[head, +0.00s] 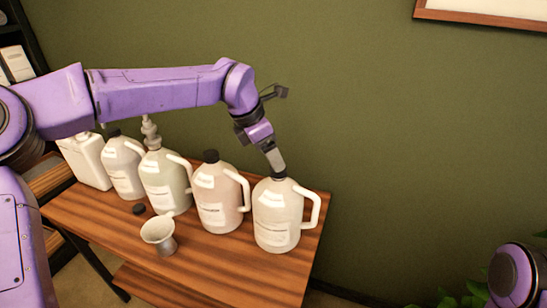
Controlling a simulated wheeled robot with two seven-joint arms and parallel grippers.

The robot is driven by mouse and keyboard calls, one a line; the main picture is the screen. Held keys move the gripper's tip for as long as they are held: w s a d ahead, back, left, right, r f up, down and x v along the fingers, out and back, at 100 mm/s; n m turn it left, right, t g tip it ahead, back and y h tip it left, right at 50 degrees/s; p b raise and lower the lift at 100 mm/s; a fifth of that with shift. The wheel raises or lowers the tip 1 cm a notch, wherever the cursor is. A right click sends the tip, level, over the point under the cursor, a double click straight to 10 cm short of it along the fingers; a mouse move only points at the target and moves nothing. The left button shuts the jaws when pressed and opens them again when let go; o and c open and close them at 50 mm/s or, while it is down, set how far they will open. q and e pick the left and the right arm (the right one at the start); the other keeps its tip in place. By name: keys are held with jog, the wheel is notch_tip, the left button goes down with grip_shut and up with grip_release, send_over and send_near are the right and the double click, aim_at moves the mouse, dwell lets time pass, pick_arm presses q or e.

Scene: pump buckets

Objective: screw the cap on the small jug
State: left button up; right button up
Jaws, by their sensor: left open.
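A row of pale jugs stands on a wooden table. The rightmost jug (277,213) has its handle to the right. Its dark neck or cap (279,176) is partly hidden by my left gripper (277,167), which is open and points down right at it. I cannot tell if they touch. A pinkish jug (217,198) with a black cap (210,156) stands to its left. A loose dark cap (139,209) lies on the table. I cannot tell which jug is the small one. My right gripper is out of the picture.
A jug with a pump (165,180), a black-capped jug (122,168) and a white container (86,160) stand farther left. The wooden table (235,272) is bare at the front right. A green wall (400,150) is behind.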

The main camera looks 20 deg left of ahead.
aim_at(280, 175)
pick_arm(q)
jog(key=x, duration=0.4)
jog(key=shift+w+f+p, duration=0.15)
jog(key=shift+f+p, duration=0.15)
jog(key=shift+c, duration=0.3)
